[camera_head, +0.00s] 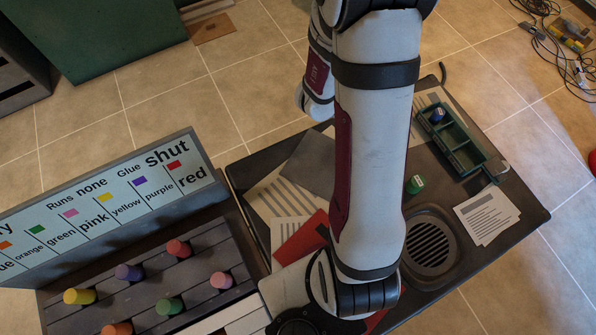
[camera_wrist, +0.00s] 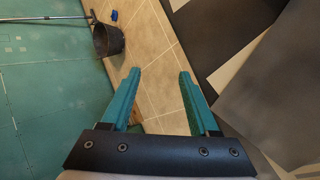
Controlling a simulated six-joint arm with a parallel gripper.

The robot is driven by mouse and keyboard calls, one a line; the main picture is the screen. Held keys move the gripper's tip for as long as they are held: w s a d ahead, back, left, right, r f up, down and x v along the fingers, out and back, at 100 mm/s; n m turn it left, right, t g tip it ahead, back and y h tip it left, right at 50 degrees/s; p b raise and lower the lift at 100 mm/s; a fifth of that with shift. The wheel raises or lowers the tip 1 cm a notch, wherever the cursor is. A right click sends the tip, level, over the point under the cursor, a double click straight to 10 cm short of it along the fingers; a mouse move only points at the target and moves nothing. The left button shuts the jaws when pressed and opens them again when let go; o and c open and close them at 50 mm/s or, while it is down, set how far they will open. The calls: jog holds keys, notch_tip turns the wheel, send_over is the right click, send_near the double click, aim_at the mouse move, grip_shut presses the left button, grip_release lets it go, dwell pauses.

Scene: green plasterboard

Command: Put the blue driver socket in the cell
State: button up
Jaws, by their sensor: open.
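The blue driver socket (camera_head: 437,115) stands at the far end of a green tray (camera_head: 474,172) with several cells, in the head view. It appears to be inside the end cell, though its base is hidden. The nearer cells look empty. My gripper (camera_wrist: 160,76) is open in the wrist view, with nothing between its teal fingers. It points past the table's edge over the tiled floor, away from the socket. The head view does not show the fingers.
A green socket (camera_head: 415,184) stands on the dark table beside my arm. Papers (camera_head: 486,216), a red folder (camera_head: 300,238) and a round grille (camera_head: 431,248) are nearby. Coloured pegs (camera_head: 129,272) stand on a slatted rack below a lettered board (camera_head: 110,208). A bucket (camera_wrist: 108,40) stands on the floor.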

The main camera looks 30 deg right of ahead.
jog(key=s+a+r+m+y, duration=0.1)
jog(key=a+r+m+y, duration=0.25)
jog(key=a, duration=0.55)
jog(key=s+a+r+m+y, duration=0.1)
jog(key=a+r+m+y, duration=0.25)
jog(key=a, duration=0.55)
jog(key=s+a+r+m+g, duration=0.1)
jog(key=s+a+r+m, duration=0.1)
jog(key=s, duration=0.4)
jog(key=s+a+r+m+g+y, duration=0.1)
jog(key=s+a+m+g, duration=0.1)
jog(key=s, duration=0.4)
jog(key=s+a+r+m+g, duration=0.2)
jog(key=s+m, duration=0.2)
jog(key=s, duration=0.2)
jog(key=shift+s+r+y, duration=0.35)
jog(key=shift+s+y, duration=0.05)
